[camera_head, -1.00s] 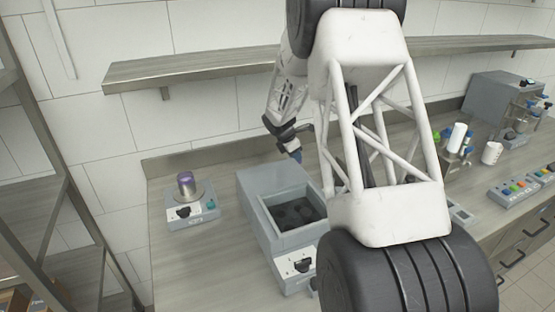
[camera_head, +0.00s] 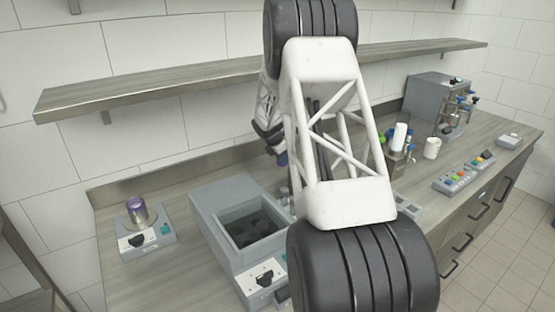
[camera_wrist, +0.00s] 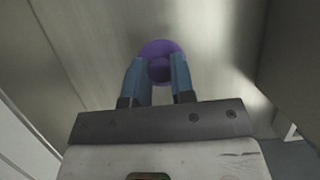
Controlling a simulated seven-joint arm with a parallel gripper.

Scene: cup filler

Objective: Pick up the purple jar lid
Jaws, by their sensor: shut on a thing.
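The purple lid (camera_wrist: 159,48), round with a small knob, shows in the wrist view between my blue fingertips. My gripper (camera_wrist: 159,72) is shut on its knob. In the head view, my gripper (camera_head: 282,159) is behind and to the right of the open grey box, partly hidden by my arm. A small purple-blue patch shows at its tip, too small to tell lid from fingers.
The grey box (camera_head: 215,212) with dark contents stands in front of my gripper. A shelf (camera_head: 160,83) runs along the wall above. A white cup (camera_head: 432,148), button panels (camera_head: 456,181) and a grey machine (camera_head: 428,98) stand at right. Counter between plate device and box is clear.

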